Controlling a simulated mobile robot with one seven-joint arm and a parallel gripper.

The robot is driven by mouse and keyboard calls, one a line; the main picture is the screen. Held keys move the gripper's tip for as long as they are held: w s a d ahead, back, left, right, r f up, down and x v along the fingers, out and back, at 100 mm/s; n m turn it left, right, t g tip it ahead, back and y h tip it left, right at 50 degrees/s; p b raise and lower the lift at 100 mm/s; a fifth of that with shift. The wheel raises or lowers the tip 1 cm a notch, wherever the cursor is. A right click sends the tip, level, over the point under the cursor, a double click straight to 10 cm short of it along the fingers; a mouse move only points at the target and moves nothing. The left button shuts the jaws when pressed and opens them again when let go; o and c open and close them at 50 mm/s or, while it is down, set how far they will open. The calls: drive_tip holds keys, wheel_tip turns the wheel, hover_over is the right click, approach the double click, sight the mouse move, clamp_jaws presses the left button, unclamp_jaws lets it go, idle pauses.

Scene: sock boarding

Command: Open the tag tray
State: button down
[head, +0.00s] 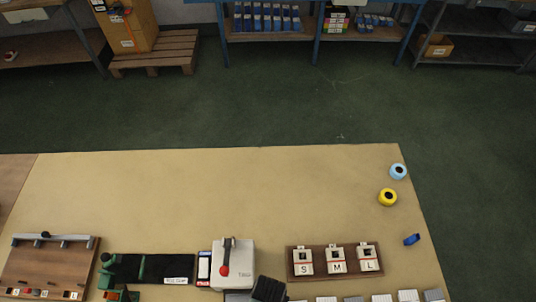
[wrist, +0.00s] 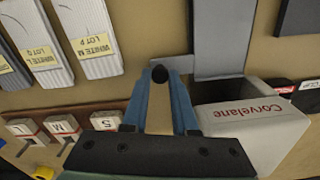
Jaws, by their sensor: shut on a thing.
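A white box marked Corvelane (wrist: 265,120) stands to the right of my fingers in the wrist view. In the head view the white box (head: 245,255) carries a lever with a red knob (head: 224,270). A grey slab (wrist: 222,35) reaches out from the box's edge in the wrist view. I cannot tell how far the tray is out. In the head view my dark gripper (head: 268,289) is beside the box's lower right corner.
A wooden rack with S, M and L blocks (head: 337,261) stands right of the box. White socks with lot labels (wrist: 92,30) lie near it. Blue and yellow rolls (head: 388,197) stand far right.

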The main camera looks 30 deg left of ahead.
drive_tip(key=shift+r, duration=0.15)
drive_tip(key=shift+w+a+f, duration=0.25)
drive_tip(key=shift+w, duration=0.05)
drive_tip(key=c, duration=1)
unclamp_jaws()
drive_tip(key=shift+s+d+r, duration=0.1)
drive_tip(key=shift+s+d, duration=0.1)
drive_tip(key=shift+s, duration=0.05)
drive_tip(key=shift+w+a, duration=0.1)
drive_tip(key=shift+w, duration=0.05)
wheel_tip(320, 180, up, 13)
drive_tip(key=shift+f, duration=0.1)
